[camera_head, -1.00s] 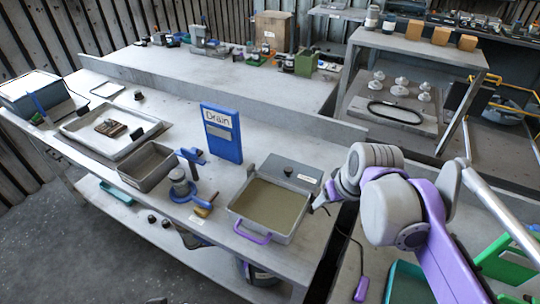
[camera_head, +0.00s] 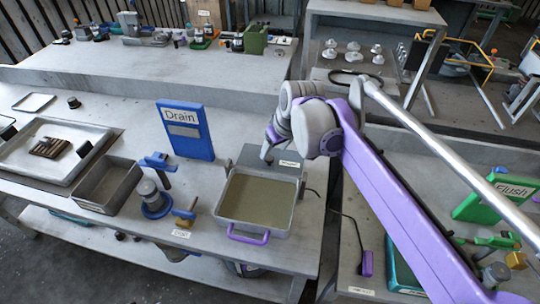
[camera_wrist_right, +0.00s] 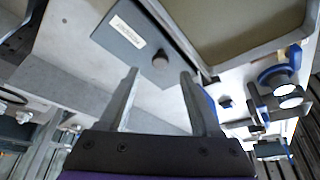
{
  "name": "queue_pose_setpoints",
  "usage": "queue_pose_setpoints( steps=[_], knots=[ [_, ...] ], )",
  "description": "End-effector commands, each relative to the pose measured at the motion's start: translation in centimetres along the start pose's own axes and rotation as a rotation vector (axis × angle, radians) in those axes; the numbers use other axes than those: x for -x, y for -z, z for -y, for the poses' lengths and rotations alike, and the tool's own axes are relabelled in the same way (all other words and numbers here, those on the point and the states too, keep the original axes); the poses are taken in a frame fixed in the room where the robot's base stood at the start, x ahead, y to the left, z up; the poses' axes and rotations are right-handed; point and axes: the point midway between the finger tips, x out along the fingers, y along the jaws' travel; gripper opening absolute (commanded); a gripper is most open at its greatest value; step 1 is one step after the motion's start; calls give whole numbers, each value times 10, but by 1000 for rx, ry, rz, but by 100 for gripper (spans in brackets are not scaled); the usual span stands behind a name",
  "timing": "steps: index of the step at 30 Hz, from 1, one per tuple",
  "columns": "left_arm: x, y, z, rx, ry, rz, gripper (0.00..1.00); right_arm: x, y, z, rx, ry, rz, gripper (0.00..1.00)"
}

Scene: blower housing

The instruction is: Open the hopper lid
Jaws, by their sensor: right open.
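The hopper (camera_head: 224,206) is a grey rectangular box on the bench, with a flat olive surface (camera_head: 258,199) inside its rim and a purple handle (camera_head: 248,237) on its front. I cannot tell whether that olive surface is the lid or the inside. Behind it is a grey panel (camera_head: 254,156) with a white label and a dark knob; it also shows in the right wrist view (camera_wrist_right: 128,32). My right gripper (camera_head: 268,152) is over this panel, behind the hopper. In the wrist view its fingers (camera_wrist_right: 160,75) are apart and empty. My left gripper is not in view.
A blue Drain sign (camera_head: 186,145) stands left of the hopper. A blue valve (camera_head: 154,200) and an open grey bin (camera_head: 107,186) are farther left. A green Flush sign (camera_head: 490,200) stands far right.

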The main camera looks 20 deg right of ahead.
Motion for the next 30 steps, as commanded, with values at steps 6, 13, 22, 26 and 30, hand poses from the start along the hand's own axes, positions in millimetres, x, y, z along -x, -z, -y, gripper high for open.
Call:
queue_pose_setpoints(
  steps=[6,13,22,26,30],
  knots=[
    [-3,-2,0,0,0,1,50,-36,0,0,1,0,0,64],
    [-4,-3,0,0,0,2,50,-50,0,0,1,-1,0,64],
    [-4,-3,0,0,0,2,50,-50,0,0,1,-1,0,54],
    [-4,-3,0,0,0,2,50,-50,0,0,0,-1,0,30],
    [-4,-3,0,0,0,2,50,-50,0,0,0,0,0,5]
  ],
)
